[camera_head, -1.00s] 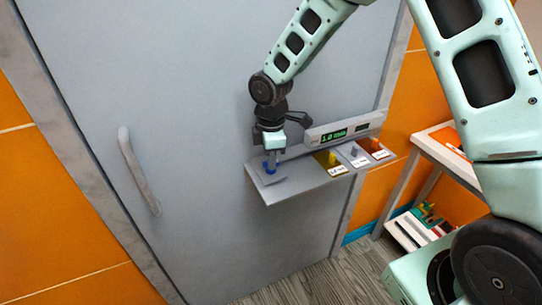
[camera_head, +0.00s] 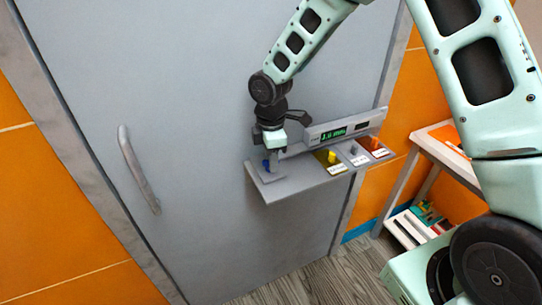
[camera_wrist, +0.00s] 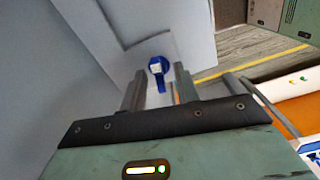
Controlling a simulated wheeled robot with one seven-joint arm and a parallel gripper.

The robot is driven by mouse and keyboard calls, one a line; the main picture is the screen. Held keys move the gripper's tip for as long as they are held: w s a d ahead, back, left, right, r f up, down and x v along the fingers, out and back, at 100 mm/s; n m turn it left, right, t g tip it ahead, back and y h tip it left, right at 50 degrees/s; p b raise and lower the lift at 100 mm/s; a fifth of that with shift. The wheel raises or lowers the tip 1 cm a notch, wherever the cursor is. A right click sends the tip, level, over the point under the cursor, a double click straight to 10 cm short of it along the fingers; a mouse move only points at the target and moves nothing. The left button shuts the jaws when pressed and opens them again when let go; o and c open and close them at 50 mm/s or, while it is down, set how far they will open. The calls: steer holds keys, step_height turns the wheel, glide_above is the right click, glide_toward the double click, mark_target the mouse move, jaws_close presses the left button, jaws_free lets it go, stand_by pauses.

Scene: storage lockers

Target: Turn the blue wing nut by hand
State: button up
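The blue wing nut (camera_head: 266,166) stands at the left end of a grey shelf (camera_head: 300,182) on the grey door. My gripper (camera_head: 272,158) is right over it, pointing down. In the wrist view the nut (camera_wrist: 157,66) shows a blue body with a pale top and a blue wing pointing toward my gripper. My gripper's two fingers (camera_wrist: 160,72) stand apart, one on each side of the nut, with a visible gap around it. In the head view the near finger partly hides the nut.
A panel with a green display (camera_head: 334,133) runs along the shelf's back. Yellow (camera_head: 332,157), grey and orange labelled spots lie to the right on the shelf. A door handle (camera_head: 138,168) is at left. A white cart (camera_head: 440,150) stands at right.

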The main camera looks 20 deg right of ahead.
step_height(320, 180, up, 17)
steer(key=b, duration=0.3)
steer(key=shift+r, duration=0.2)
stand_by(0.4)
steer(key=s+a+f+m+b, duration=0.1)
steer(key=s+a+f+m, duration=0.15)
steer(key=s, duration=0.35)
steer(key=s+a+f+m+b, duration=0.1)
steer(key=s+a+f, duration=0.1)
steer(key=s+a, duration=0.3)
steer(key=s+f+m+b, duration=0.1)
steer(key=s+f+m, duration=0.1)
steer(key=s, duration=0.7)
steer(key=s+d+f+m+b, duration=0.1)
steer(key=s+f+m, duration=0.2)
steer(key=s, duration=0.6)
steer(key=shift+f+y, duration=0.3)
steer(key=shift+f, duration=0.1)
steer(key=shift+m, duration=0.35)
